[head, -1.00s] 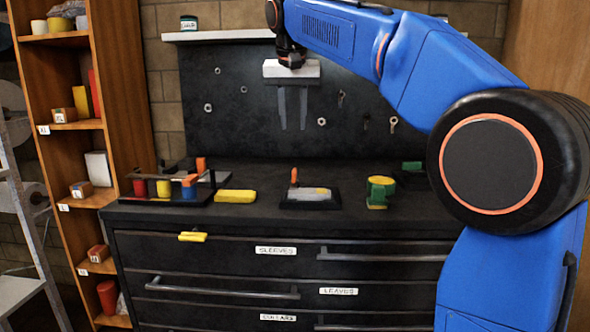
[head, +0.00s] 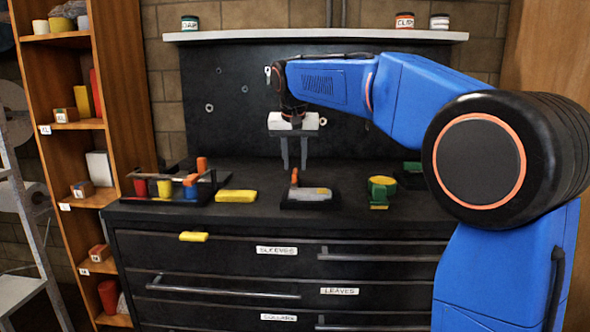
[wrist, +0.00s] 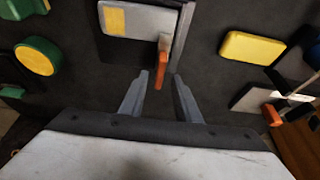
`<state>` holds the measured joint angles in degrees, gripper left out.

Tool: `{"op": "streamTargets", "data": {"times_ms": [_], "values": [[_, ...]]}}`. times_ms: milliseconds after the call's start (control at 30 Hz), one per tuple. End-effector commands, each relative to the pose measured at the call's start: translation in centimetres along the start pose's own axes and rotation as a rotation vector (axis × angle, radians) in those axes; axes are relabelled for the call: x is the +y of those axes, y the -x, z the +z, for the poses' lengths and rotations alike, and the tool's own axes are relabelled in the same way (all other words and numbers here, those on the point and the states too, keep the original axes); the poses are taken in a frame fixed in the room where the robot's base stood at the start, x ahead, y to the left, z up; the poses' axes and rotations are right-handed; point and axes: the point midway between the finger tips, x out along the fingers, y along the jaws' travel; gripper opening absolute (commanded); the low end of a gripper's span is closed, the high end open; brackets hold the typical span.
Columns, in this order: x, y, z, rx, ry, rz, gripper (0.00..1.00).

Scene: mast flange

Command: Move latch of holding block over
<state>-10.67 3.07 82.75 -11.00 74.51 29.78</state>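The holding block (head: 318,192) sits on the dark bench top, a grey plate with a yellow patch on a black base. It also shows at the top of the wrist view (wrist: 140,20). Its latch has an orange handle (head: 294,178), standing up at the left end of the block in the head view. My gripper (head: 295,169) points down, with its fingertips close above the latch. In the wrist view its two grey fingers (wrist: 161,75) are apart, with the orange handle (wrist: 162,72) appearing between the tips. I cannot tell whether they touch it.
A yellow block (head: 236,196) lies left of the holding block, beside a rack with red, yellow and blue pieces (head: 164,188). A green and yellow piece (head: 381,190) stands to the right. A dark pegboard (head: 225,120) rises behind, under a shelf (head: 350,37).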

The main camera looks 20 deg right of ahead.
Motion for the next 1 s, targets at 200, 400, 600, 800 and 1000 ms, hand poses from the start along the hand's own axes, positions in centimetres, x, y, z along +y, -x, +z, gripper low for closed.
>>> {"op": "streamTargets", "data": {"times_ms": [200,400,600,800,1000], "values": [[0.0,-2.4,0.0,0.000,0.000,0.000,0.30],[0.0,-3.1,0.0,0.000,0.000,0.000,0.30],[0.0,-3.1,0.0,0.000,0.000,-0.001,0.30],[0.0,-3.1,0.0,0.000,0.000,-0.001,0.00],[0.0,-3.1,0.0,0.000,0.005,-0.003,0.00]]}}
